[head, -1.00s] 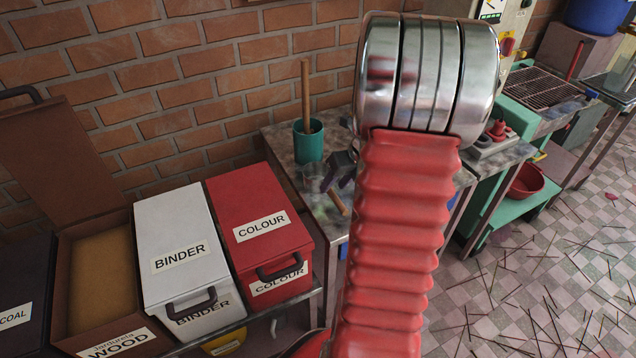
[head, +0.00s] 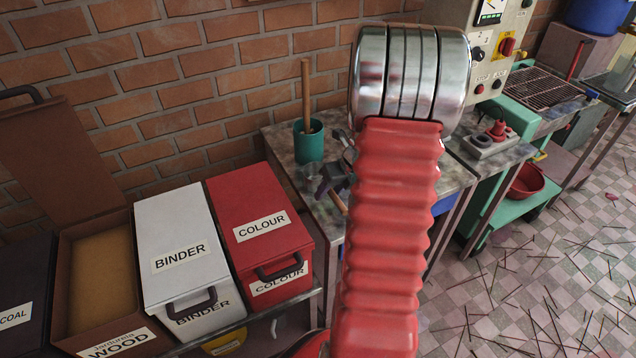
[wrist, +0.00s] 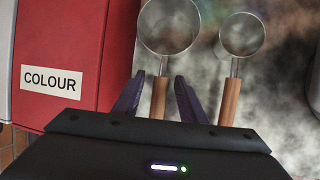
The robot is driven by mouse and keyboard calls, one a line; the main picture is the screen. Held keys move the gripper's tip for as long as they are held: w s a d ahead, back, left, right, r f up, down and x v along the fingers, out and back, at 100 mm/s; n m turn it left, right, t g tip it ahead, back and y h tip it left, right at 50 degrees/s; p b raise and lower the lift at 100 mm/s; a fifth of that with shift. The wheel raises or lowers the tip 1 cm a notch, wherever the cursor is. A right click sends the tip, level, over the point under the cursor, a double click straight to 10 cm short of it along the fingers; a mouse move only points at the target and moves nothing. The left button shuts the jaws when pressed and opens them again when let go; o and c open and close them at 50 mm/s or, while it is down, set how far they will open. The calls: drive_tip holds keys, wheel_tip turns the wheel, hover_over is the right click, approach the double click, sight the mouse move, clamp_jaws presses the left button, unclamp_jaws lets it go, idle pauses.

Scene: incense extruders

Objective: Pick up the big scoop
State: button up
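In the wrist view the big scoop lies on a mottled grey tabletop, with a round metal cup (wrist: 169,26) and a wooden handle (wrist: 159,97). A smaller scoop (wrist: 238,55) with a similar handle lies to its right. My gripper (wrist: 160,95) is open, with one dark purple finger on each side of the big scoop's handle and gaps showing between. In the head view my gripper (head: 331,180) is over the table by the green cup; my arm hides part of it and most of the scoops. A wooden handle end (head: 338,203) shows beneath it.
A green cup (head: 309,143) with an upright wooden stick stands at the back of the table (head: 282,140). The red COLOUR box (head: 243,205) and white BINDER box (head: 178,240) are to the left. A control box (head: 490,40) and green machine (head: 500,205) are to the right.

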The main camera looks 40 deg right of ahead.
drive_tip(key=shift+c, duration=0.2)
clamp_jaws()
idle(0.5)
wheel_tip(320, 180, up, 10)
idle(0.5)
idle(0.5)
